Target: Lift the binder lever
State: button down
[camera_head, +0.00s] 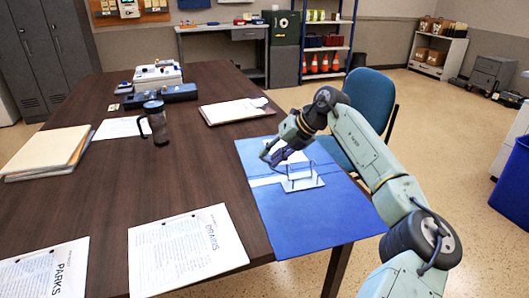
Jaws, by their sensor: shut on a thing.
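A blue binder (325,218) lies open and flat at the right end of the dark table. Its ring mechanism (303,183) is a pale plate with thin upright rings near the middle of the binder. Some white paper (288,156) lies at the far part of the binder, partly hidden by my gripper. My gripper (269,157) is over the far left part of the binder, at the far end of the ring mechanism. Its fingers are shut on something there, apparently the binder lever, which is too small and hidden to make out.
Loose printed sheets (185,248) lie left of the binder. A clipboard (236,111), a dark mug (156,122) and folders (48,152) are farther back on the table (110,195). A blue chair (367,98) stands close behind my arm. A blue bin (514,178) is at right.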

jog(key=shift+w+d+r+m+y+p, duration=0.2)
jog(key=shift+d+r+y+p, duration=0.15)
jog(key=shift+d+y+p, duration=0.3)
jog(key=shift+w+d+r+m+y+p, duration=0.1)
jog(key=shift+d+r+m+y+p, duration=0.2)
jog(key=shift+d+y+p, duration=0.35)
jog(key=c, duration=1.2)
grip_release()
jog(key=shift+c, duration=0.2)
jog(key=shift+d, duration=0.15)
jog(key=v, duration=1.2)
jog(key=shift+w, duration=0.2)
